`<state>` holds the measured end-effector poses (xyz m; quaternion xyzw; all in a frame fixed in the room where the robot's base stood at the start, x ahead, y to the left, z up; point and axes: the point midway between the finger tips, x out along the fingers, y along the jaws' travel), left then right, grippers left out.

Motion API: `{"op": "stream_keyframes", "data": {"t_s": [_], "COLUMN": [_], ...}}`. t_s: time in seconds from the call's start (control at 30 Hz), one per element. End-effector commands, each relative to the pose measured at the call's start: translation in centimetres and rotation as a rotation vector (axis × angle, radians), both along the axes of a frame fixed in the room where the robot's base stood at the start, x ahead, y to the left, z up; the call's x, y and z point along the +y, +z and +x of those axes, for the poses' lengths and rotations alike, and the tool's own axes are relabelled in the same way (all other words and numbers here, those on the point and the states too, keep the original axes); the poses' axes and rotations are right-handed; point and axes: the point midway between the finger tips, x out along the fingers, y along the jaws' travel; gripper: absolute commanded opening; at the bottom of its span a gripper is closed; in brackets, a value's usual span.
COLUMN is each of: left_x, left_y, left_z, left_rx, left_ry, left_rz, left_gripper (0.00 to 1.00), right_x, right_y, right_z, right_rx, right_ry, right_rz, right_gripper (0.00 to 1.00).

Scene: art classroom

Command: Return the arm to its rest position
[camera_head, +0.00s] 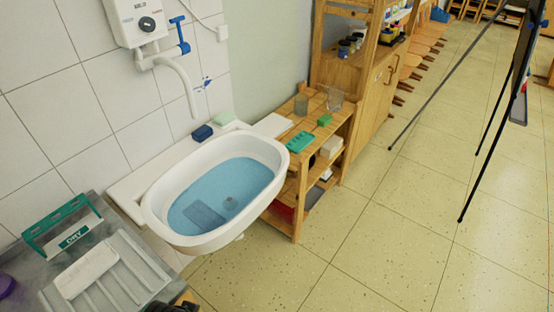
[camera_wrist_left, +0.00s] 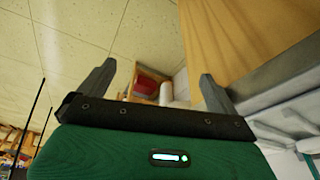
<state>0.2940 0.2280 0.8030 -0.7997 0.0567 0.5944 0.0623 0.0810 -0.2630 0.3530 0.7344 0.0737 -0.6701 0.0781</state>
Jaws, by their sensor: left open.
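My left gripper (camera_wrist_left: 157,70) shows in the left wrist view with its two grey fingers spread wide apart. Nothing is between the fingers. Past them, wooden shelving and blurred red and white items show. In the head view only a small dark part at the bottom edge, left of centre, may be mine; I cannot tell which part. My right gripper is not in view.
A white sink (camera_head: 274,186) with water is on the tiled wall. A grey drying board (camera_head: 140,262) with a green DRY holder (camera_head: 62,218) stands at left. A wooden shelf (camera_head: 298,205) is right of the sink. Open floor (camera_head: 400,220) lies right, with a black easel (camera_head: 490,130).

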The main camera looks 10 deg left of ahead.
Motion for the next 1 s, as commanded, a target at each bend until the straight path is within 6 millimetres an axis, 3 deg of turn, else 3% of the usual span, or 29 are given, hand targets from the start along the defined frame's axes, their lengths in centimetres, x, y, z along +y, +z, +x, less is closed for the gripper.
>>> {"op": "stream_keyframes", "data": {"t_s": [0.17, 0.47, 0.67, 0.8, 1.0], "left_x": [-0.2, -0.2, 0.2, 0.7, 1.7], "left_y": [-6.1, -20.5, -29.6, -35.3, -42.0], "left_z": [0.7, -0.3, -3.3, -6.5, -12.3], "left_rx": [0.025, 0.073, 0.105, 0.129, 0.161], "left_ry": [-0.004, -0.015, -0.021, -0.026, -0.033], "left_rz": [0.001, 0.004, 0.007, 0.010, 0.014], "left_gripper": [0.96, 0.96, 0.96, 0.96, 0.96], "right_x": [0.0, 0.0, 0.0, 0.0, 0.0], "right_y": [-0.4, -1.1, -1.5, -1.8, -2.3], "right_z": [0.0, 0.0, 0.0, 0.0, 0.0], "right_rx": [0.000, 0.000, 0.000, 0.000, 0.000], "right_ry": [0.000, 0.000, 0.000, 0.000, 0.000], "right_rz": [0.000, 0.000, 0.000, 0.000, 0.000], "right_gripper": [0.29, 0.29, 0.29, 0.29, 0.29]}}
